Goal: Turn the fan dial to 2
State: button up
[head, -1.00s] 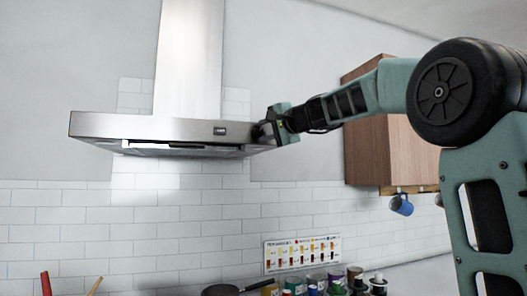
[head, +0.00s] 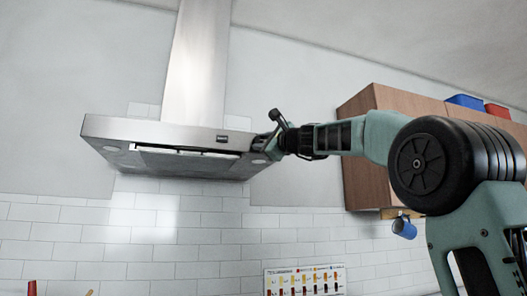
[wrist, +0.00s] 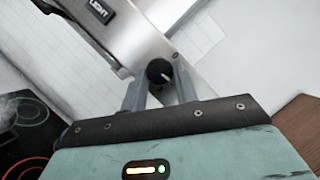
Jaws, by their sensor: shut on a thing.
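The fan dial (wrist: 158,71) is a small round black knob with a pale pointer line, on the steel range hood (head: 150,130). In the wrist view it sits between the two grey fingers of my gripper (wrist: 160,90), which is shut on it. The pointer line points toward the lower right of that picture. I cannot read any numbers around the dial. In the head view my gripper (head: 268,140) is at the right end of the hood's front and hides the dial.
A black LIGHT switch (wrist: 99,11) is on the hood front beside the dial. Wooden cabinets (head: 390,110) hang to the right behind my arm, with a blue mug (head: 404,228) below. A black cooktop (wrist: 28,125) lies far below. The wall left of the hood is clear.

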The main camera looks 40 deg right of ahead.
jog(key=shift+f+m+h+b, duration=0.15)
jog(key=shift+m+h+b, duration=0.25)
jog(key=shift+m, duration=0.4)
jog(key=o, duration=1)
jog(key=shift+c, duration=0.2)
jog(key=b+v, duration=0.6)
jog(key=v, duration=1.1)
jog(key=shift+f, duration=0.25)
jog(key=shift+s, duration=0.1)
